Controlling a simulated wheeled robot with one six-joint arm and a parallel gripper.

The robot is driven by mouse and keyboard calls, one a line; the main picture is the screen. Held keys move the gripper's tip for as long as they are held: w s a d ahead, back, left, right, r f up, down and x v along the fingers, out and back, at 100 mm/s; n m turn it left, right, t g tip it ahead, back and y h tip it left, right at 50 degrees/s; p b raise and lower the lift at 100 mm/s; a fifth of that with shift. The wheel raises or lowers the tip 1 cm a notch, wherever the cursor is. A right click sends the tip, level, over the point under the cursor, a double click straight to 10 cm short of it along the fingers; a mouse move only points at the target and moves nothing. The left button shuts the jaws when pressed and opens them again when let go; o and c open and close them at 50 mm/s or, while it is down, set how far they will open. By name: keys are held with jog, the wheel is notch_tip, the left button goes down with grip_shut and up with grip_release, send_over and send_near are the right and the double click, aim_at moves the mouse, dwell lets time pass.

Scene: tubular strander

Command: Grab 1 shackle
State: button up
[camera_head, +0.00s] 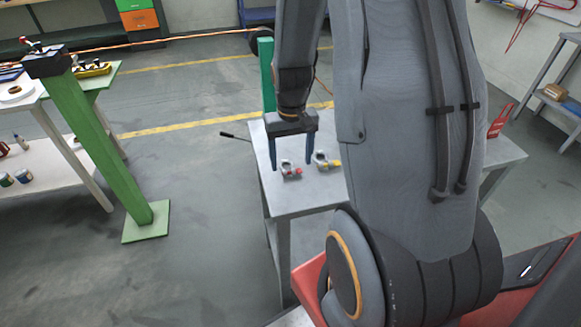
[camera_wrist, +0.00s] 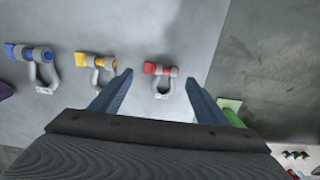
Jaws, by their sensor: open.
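Several shackles lie in a row on a grey table (camera_head: 300,199). The shackle with the red pin (camera_wrist: 160,76) is nearest the table edge and lies between the fingertip lines of my gripper (camera_wrist: 158,82) in the wrist view. It also shows in the head view (camera_head: 290,171). The shackle with the yellow pin (camera_wrist: 96,66) lies left of my gripper's left finger, and shows in the head view too (camera_head: 325,162). The shackle with the blue pin (camera_wrist: 36,62) lies farther left. My gripper (camera_head: 293,168) is open and empty, pointing down over the table.
A green post (camera_head: 266,75) stands at the table's far side. A thin dark rod (camera_head: 235,136) sticks out left of the table. A green stand (camera_head: 105,150) and a white workbench (camera_head: 35,160) are at the left. The floor between is clear.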

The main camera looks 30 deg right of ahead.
jog(key=shift+f, duration=1.1)
jog(key=c, duration=1.3)
jog(key=shift+o, duration=0.2)
jog(key=shift+r, duration=0.1)
